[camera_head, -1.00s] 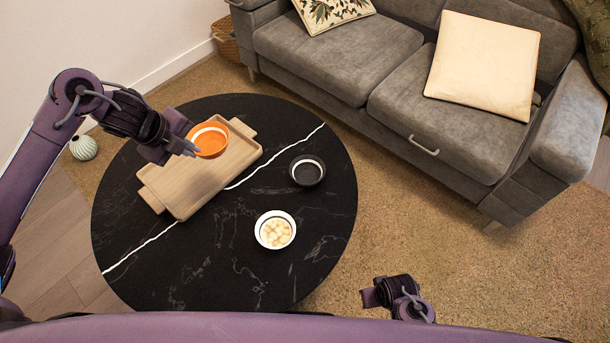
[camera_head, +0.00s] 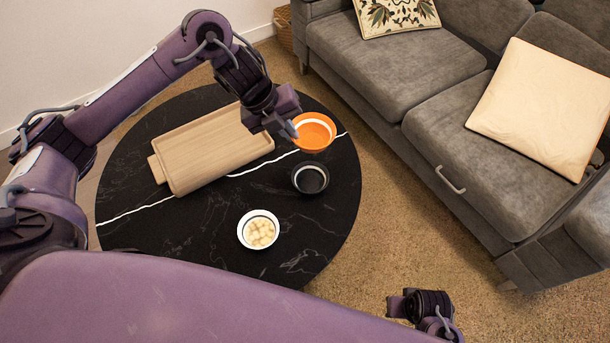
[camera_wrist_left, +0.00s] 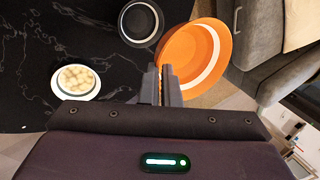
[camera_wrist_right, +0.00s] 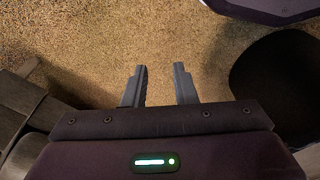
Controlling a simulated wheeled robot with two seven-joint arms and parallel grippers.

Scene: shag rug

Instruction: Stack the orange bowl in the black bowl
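The orange bowl (camera_head: 316,134) with a white band inside is off the tray, near the table's far right edge and above and behind the black bowl (camera_head: 310,179) in the head view. My left gripper (camera_head: 293,130) is shut on its left rim. In the left wrist view the orange bowl (camera_wrist_left: 192,58) hangs tilted from the fingers (camera_wrist_left: 161,76), right of the black bowl (camera_wrist_left: 141,22), which stands empty on the table. My right gripper (camera_wrist_right: 160,82) is open and empty over the rug, away from the table.
The round black table (camera_head: 190,230) carries a wooden tray (camera_head: 205,165), now empty, and a white bowl (camera_head: 259,231) of pale pieces in front of the black bowl. A grey sofa (camera_head: 440,110) stands close to the right. The table's front left is clear.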

